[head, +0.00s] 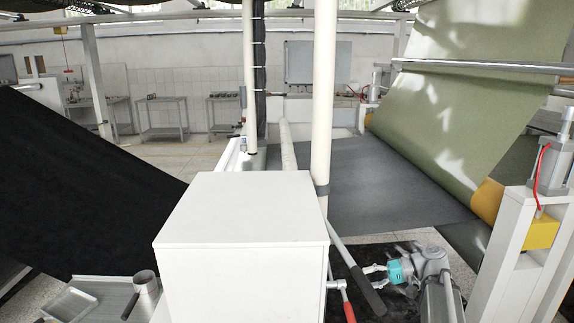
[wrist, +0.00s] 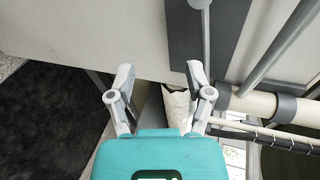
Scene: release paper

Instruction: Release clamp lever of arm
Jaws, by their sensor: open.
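In the head view my gripper (head: 367,277) is at the lower right, with a teal body and two pale fingers spread apart and empty. A grey bar with a black grip (head: 368,293) slants down just left of the fingertips. A smaller lever with a red handle (head: 348,309) sits further left, beside the white cabinet. I cannot tell which of the two is the clamp lever. In the wrist view the open fingers (wrist: 160,75) point at a pale surface, and a grey bar (wrist: 206,38) lies above the right finger. No red handle shows there.
The white cabinet (head: 240,225) blocks the middle of the head view. A cream pole (head: 324,110) with a grey collar rises behind it. A white machine frame with a red hose (head: 541,170) stands close on the right. Dark paper sheet (head: 370,175) stretches behind my gripper.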

